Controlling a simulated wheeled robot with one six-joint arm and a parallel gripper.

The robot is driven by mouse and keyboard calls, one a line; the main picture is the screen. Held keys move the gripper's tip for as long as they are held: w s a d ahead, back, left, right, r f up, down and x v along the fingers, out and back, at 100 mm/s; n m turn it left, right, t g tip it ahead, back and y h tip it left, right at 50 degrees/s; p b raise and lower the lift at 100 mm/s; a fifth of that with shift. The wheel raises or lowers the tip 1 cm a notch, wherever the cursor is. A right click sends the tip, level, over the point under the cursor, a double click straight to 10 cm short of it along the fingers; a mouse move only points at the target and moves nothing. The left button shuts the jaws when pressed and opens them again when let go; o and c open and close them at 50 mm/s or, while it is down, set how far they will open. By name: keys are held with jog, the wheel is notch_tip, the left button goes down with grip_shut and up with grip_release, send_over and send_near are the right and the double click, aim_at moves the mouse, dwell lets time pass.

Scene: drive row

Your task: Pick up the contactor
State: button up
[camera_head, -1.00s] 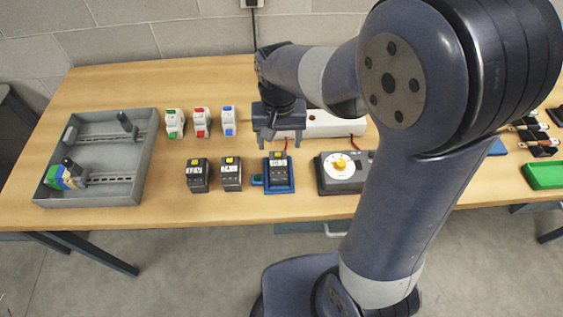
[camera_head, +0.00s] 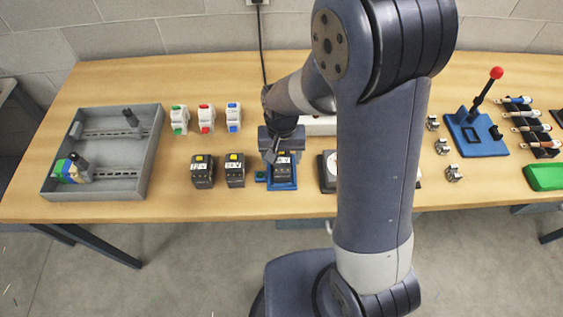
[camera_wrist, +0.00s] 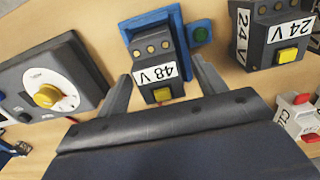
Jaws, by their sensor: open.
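A dark contactor (camera_head: 284,171) marked 48 V stands in a blue holder (camera_head: 293,184) on the bench. In the wrist view the contactor (camera_wrist: 151,48) has a yellow button and brass terminals, and the blue holder (camera_wrist: 178,18) lies behind it. My gripper (camera_head: 279,151) is open just above the contactor. In the wrist view the fingers of my gripper (camera_wrist: 162,82) point at either side of the contactor's button end, with nothing held between them. Two similar contactors stand to the left in the head view (camera_head: 203,171) (camera_head: 235,170); at least one reads 24 V in the wrist view (camera_wrist: 272,32).
A meter box with a yellow dial (camera_wrist: 50,92) stands close beside the holder. Three white breakers (camera_head: 205,119) stand behind the contactors. A grey tray (camera_head: 148,168) with rails is at the left. A blue lever fixture (camera_head: 476,137) and a green bin (camera_head: 546,177) are at the right.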

jog(key=shift+c, duration=0.3)
jog(key=c, duration=1.2)
jog(key=shift+r, duration=0.1)
